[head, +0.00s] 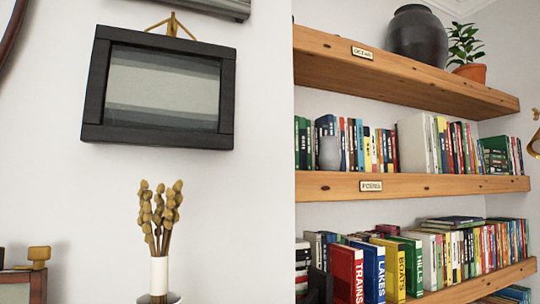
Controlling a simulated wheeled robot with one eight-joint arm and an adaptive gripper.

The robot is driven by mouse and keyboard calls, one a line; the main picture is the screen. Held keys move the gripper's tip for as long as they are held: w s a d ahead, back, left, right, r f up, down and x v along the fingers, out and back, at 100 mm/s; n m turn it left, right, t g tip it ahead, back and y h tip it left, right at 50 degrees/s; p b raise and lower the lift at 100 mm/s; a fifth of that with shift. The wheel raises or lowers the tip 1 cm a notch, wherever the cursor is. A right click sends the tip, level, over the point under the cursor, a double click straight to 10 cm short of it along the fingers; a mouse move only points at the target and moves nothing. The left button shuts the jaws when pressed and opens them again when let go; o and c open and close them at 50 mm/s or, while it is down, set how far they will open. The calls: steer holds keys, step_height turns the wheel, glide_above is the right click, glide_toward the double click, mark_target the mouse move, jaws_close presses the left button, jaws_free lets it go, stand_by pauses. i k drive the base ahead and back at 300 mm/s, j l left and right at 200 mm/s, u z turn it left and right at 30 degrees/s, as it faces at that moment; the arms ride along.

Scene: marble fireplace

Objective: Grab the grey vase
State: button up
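A small light grey vase (330,154) stands upright on the middle wooden shelf, in front of a row of books. A larger, round, dark grey vase (418,42) stands on the top shelf, next to a potted plant. I cannot tell which of the two the task means. My gripper does not show in the head view.
The potted plant (468,73) is beside the dark vase. A white vase with dried stems (159,272) stands at lower left, below a framed picture (160,92).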

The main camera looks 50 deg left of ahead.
mark_target(330, 160)
steer(key=l+u, duration=0.15)
steer(key=u, duration=1.5)
steer(key=i+l+u, duration=0.15)
steer(key=i, duration=0.3)
